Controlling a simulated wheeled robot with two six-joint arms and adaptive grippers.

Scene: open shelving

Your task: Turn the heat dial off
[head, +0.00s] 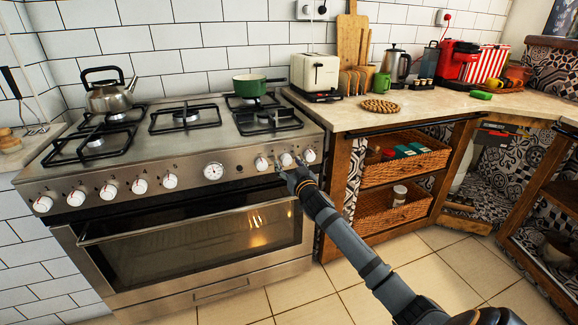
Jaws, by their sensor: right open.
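A steel range cooker (190,195) stands against the tiled wall. Its front panel carries a row of white dials on the left, a round gauge (214,171) in the middle, and three white dials on the right: one at the left (261,164), a middle one (287,159) and an outer one (310,155). Which of these is the heat dial I cannot tell. My right gripper (282,168) is open, its fingertips at the right-hand dials, close to the middle one; contact is unclear. The oven window (225,228) shows a warm glow inside. My left gripper is out of view.
A steel kettle (110,95) and a green pan (250,85) stand on the hob. The oven door handle (180,227) sticks out below the dials. Tiled floor (300,290) in front is clear.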

